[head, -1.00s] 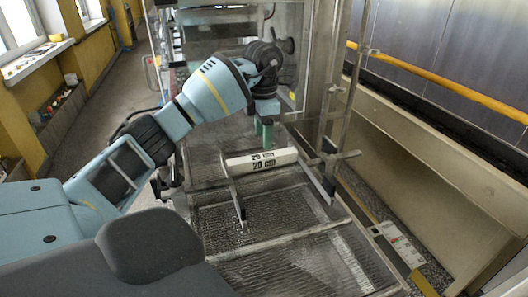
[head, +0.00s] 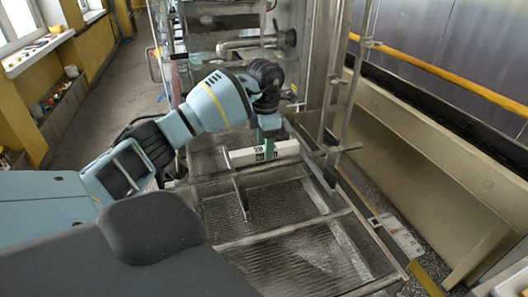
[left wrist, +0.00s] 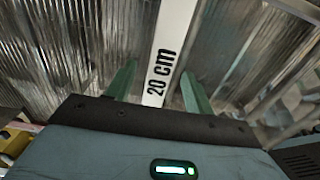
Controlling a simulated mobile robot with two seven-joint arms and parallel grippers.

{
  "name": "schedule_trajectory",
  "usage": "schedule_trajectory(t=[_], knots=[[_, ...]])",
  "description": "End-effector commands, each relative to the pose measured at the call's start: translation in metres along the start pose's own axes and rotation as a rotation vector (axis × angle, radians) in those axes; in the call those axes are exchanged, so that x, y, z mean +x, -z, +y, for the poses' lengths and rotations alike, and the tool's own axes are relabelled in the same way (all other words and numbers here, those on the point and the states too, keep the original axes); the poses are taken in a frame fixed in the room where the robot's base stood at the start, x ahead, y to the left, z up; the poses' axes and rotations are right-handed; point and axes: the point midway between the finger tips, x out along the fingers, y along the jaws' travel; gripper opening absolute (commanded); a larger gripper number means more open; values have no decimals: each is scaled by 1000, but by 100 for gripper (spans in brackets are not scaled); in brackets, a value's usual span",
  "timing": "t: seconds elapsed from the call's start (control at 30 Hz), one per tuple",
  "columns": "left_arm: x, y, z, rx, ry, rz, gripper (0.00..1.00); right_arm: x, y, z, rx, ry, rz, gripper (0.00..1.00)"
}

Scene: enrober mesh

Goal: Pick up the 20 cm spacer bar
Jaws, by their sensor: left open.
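The 20 cm spacer bar (head: 287,149) is white with black "20 cm" lettering. It lies across the mesh conveyor in the head view. My left gripper (head: 268,150) points down over the middle of the bar, and one green finger covers part of the lettering. In the left wrist view the bar (left wrist: 168,40) runs between the two green fingers of the open gripper (left wrist: 157,82), with a gap on each side. The bar's near end in that view is hidden by the gripper body. My right gripper is not in view.
Metal posts (head: 335,85) stand right of the gripper. A beige trough (head: 425,165) and yellow pipe (head: 440,72) lie further right.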

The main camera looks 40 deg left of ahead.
Motion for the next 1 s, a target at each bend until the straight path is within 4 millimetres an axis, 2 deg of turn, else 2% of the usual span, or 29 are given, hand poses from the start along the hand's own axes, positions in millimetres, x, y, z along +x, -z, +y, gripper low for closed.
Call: schedule_trajectory(t=[0.17, 0.43, 0.8, 0.87, 1.0], knots=[[17, 0, 0, -1, 0, 0, 53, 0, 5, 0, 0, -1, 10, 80], [19, 0, 0, -1, 0, 0, 53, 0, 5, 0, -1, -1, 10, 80], [19, 0, 0, -1, 0, 0, 4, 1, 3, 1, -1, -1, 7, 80], [18, 0, 0, -1, -1, -1, 0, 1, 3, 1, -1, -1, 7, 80], [18, 0, 0, -1, -1, -1, 0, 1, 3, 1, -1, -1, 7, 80]])
